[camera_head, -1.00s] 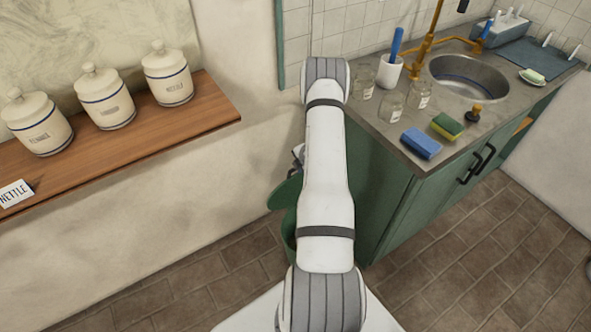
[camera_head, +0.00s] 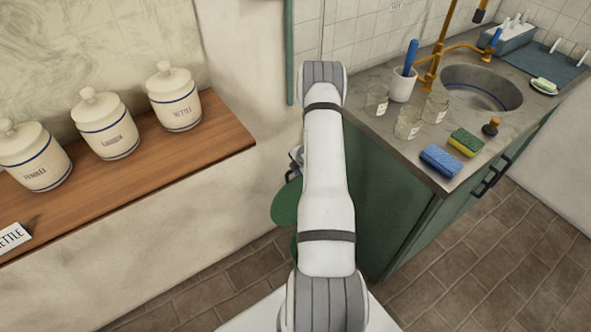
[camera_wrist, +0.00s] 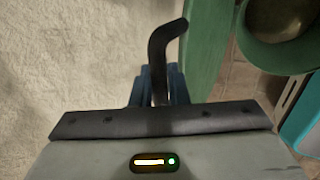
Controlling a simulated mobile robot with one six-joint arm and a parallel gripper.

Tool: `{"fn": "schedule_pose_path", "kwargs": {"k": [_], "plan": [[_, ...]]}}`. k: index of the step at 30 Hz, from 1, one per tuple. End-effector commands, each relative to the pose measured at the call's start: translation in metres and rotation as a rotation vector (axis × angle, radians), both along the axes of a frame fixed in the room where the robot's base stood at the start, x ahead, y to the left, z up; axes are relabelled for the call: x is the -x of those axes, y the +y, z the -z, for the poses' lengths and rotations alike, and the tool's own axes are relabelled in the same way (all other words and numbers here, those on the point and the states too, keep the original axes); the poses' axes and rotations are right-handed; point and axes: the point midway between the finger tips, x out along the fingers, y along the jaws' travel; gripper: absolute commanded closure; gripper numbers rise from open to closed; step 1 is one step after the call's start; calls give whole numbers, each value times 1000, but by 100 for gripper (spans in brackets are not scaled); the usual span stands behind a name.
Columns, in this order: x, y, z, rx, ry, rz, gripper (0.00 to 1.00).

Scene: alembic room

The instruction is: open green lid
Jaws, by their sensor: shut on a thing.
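The green lid (camera_head: 286,205) shows at the left of my arm in the head view, tilted up, with part of it hidden behind the arm. In the wrist view the lid (camera_wrist: 207,40) stands nearly edge-on, apart from the round opening of a green bin (camera_wrist: 280,55). A bent black handle (camera_wrist: 157,50) reaches to the lid's edge. My gripper (camera_wrist: 159,82) is shut on this handle, close to the pale wall. In the head view the gripper is mostly hidden by my arm, and little of the bin shows.
A green sink cabinet (camera_head: 385,205) stands close on the right of my arm, with jars, sponges and a sink on its counter. A wooden shelf (camera_head: 130,165) with white canisters is at the left. The pale wall (camera_wrist: 75,50) is near the gripper. Tiled floor lies right of the cabinet.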

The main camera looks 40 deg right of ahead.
Motion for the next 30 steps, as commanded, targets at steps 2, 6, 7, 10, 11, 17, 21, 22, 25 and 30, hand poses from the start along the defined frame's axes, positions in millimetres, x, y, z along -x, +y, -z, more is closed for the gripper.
{"fn": "schedule_pose_path", "kwargs": {"k": [2, 6, 7, 10, 11, 17, 21, 22, 25, 30], "plan": [[-2, 2, -1, 1, -2, -6, 100], [-2, 3, -1, 0, -2, -7, 74], [-2, 3, -1, 0, -1, -7, 72], [-2, 3, 0, -1, -1, -6, 67], [-2, 3, 0, -1, -1, -6, 67], [-1, 3, -2, -1, -1, -5, 67], [4, 2, -13, 0, -2, -4, 67], [6, 2, -17, 0, -2, -4, 67], [12, 2, -32, 0, -2, -3, 67], [24, 2, -55, 0, -2, -5, 67]]}}
